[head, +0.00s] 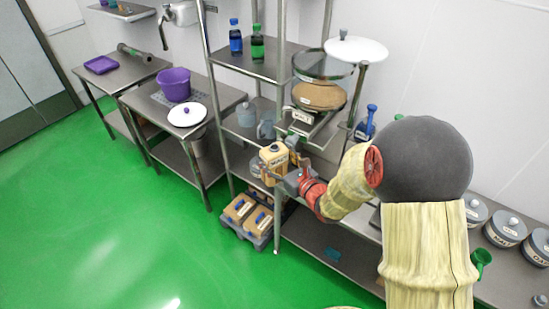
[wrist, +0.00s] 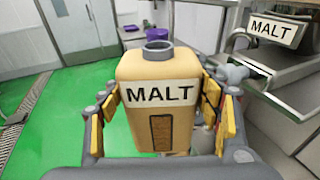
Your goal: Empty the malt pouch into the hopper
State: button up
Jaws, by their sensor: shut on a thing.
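The malt pouch (wrist: 163,74) is a tan container with a white MALT label and a grey neck on top, its mouth showing a dark opening. My gripper (wrist: 160,100) is shut on it, with yellow-padded fingers on both sides, and holds it upright. In the head view the pouch (head: 272,162) is left of and below the hopper (head: 322,66). The hopper is a clear round vessel with brown material inside and a MALT plate (head: 303,117) below it. That plate also shows at upper right in the wrist view (wrist: 278,28). The pouch is apart from the hopper.
A white lid (head: 356,50) with a dark knob sits on a stand right of the hopper. Steel shelving with blue and green bottles (head: 257,42) is behind. Similar tan containers (head: 240,208) sit in a low crate. A purple pot (head: 174,84) stands on the left table. Green floor is clear at left.

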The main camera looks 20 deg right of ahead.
jog(key=shift+r, duration=0.55)
